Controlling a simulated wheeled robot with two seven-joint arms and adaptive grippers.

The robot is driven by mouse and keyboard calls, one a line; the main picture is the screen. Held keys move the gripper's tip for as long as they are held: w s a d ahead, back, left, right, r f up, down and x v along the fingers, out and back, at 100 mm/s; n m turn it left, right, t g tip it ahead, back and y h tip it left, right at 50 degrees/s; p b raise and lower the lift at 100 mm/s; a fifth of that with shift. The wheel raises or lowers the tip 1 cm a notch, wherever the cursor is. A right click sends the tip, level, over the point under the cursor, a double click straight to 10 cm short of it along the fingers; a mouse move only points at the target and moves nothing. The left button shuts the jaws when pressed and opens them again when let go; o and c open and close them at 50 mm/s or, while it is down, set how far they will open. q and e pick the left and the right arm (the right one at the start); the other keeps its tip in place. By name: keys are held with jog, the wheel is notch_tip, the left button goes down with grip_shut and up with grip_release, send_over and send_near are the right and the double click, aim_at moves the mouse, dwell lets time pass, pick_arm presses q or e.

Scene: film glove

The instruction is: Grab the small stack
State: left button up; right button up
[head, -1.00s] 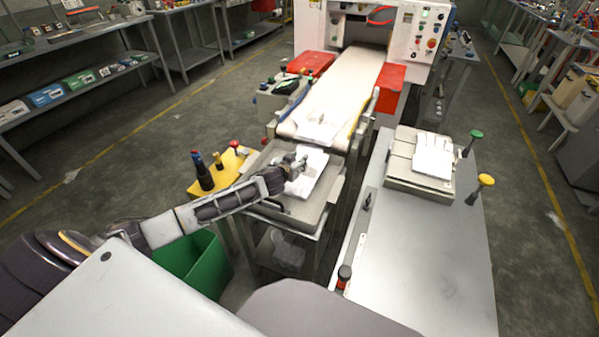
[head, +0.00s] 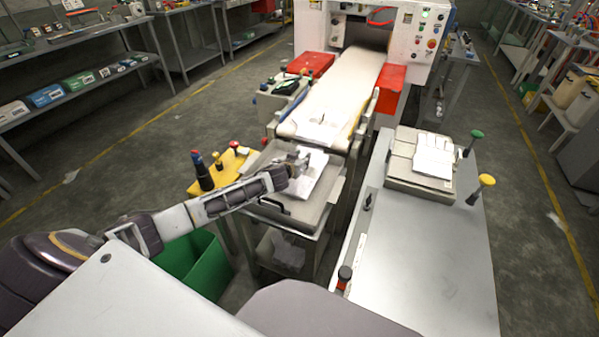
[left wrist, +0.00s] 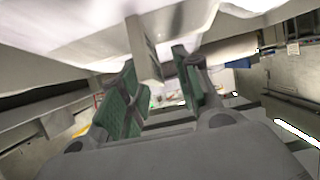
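A small white stack (head: 313,180) lies on the grey tray (head: 328,204) at the near end of the conveyor. My left gripper (head: 299,162) is at the stack's left far side and hides part of it. In the left wrist view the left gripper (left wrist: 158,92) has its green-padded fingers apart, with a pale grey upright piece (left wrist: 143,50) between or just beyond them. White sheet material (left wrist: 105,30) fills the top of that view, close by. I cannot tell whether the fingers touch the stack. My right gripper is not in view.
White film (head: 322,127) lies on the conveyor belt (head: 345,85). Another white stack (head: 434,156) rests on a box on the right table (head: 425,240), which is otherwise mostly bare. A yellow block with knobs (head: 225,170) stands left of the tray. A green bin (head: 205,266) stands below.

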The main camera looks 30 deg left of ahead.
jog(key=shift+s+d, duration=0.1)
pick_arm(q)
grip_shut()
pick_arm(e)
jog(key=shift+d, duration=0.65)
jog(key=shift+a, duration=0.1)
